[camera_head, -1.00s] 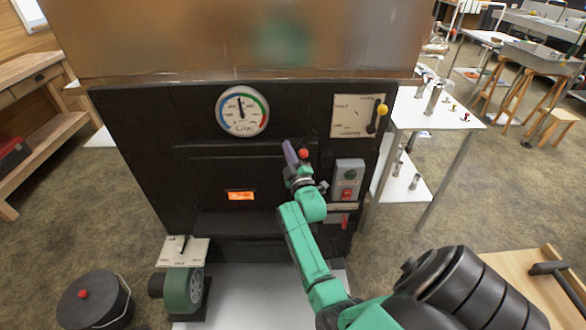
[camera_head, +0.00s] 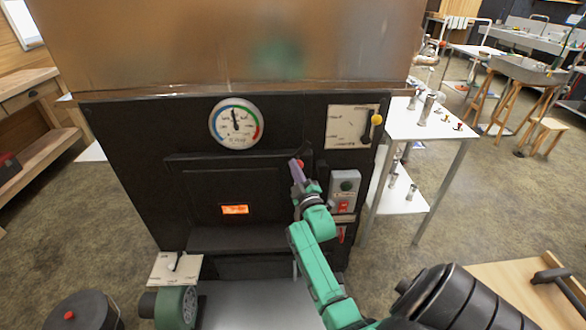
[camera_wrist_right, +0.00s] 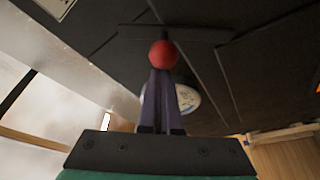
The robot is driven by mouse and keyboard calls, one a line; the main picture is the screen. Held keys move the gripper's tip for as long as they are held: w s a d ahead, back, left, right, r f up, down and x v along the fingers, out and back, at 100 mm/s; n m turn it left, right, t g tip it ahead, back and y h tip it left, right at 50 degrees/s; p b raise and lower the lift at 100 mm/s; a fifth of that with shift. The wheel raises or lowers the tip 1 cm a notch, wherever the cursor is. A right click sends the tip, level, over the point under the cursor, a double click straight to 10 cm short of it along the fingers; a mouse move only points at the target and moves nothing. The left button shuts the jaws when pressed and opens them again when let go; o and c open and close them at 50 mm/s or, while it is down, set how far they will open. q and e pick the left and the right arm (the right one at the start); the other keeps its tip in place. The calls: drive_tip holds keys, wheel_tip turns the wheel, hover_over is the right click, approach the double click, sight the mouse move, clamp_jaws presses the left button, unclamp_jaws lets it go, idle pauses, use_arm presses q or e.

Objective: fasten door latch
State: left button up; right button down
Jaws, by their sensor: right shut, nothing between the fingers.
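The black firebox door (camera_head: 200,180) looks closed in the front of the evaporator. The latch's red ball knob (camera_head: 300,163) is by the door's upper right corner. It also shows in the right wrist view (camera_wrist_right: 163,54), just beyond the fingertips, with a dark bar behind it. My right gripper (camera_head: 296,168) is at the knob and partly covers it in the head view. Its purple fingers (camera_wrist_right: 160,95) are shut with nothing between them. Whether they touch the knob I cannot tell. The rest of the latch is mostly hidden. My left gripper is not in view.
A round gauge (camera_head: 236,123) is above the door. A switch box (camera_head: 344,190) and a dial plate with a yellow-knobbed lever (camera_head: 376,120) are to the right of the gripper. A green blower (camera_head: 177,305) stands low at left. A white table (camera_head: 432,135) is at right.

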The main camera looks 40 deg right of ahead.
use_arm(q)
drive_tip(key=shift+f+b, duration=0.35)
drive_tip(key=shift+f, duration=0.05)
use_arm(e)
drive_tip(key=shift+s+d+f+m, duration=0.15)
drive_tip(key=shift+d+f+m, duration=0.1)
drive_tip(key=shift+m, duration=0.25)
use_arm(q)
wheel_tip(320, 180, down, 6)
drive_tip(key=b, duration=0.5)
drive_tip(key=shift+b, duration=0.4)
use_arm(e)
drive_tip(key=s+d+f+m+g+h, duration=0.1)
drive_tip(key=f+m+h, duration=0.4)
drive_tip(key=m, duration=0.6)
drive_tip(key=shift+s+d+f, duration=0.25)
drive_tip(key=shift+s+d, duration=0.55)
drive_tip(key=shift+d, duration=0.4)
drive_tip(key=shift+f, duration=0.1)
wheel_tip(320, 180, up, 5)
drive_tip(key=p, duration=0.4)
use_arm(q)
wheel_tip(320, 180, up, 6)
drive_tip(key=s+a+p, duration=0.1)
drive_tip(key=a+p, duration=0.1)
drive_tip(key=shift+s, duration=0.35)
use_arm(e)
drive_tip(key=v, duration=1.2)
drive_tip(key=shift+w+a, duration=0.15)
drive_tip(key=shift+a, duration=0.05)
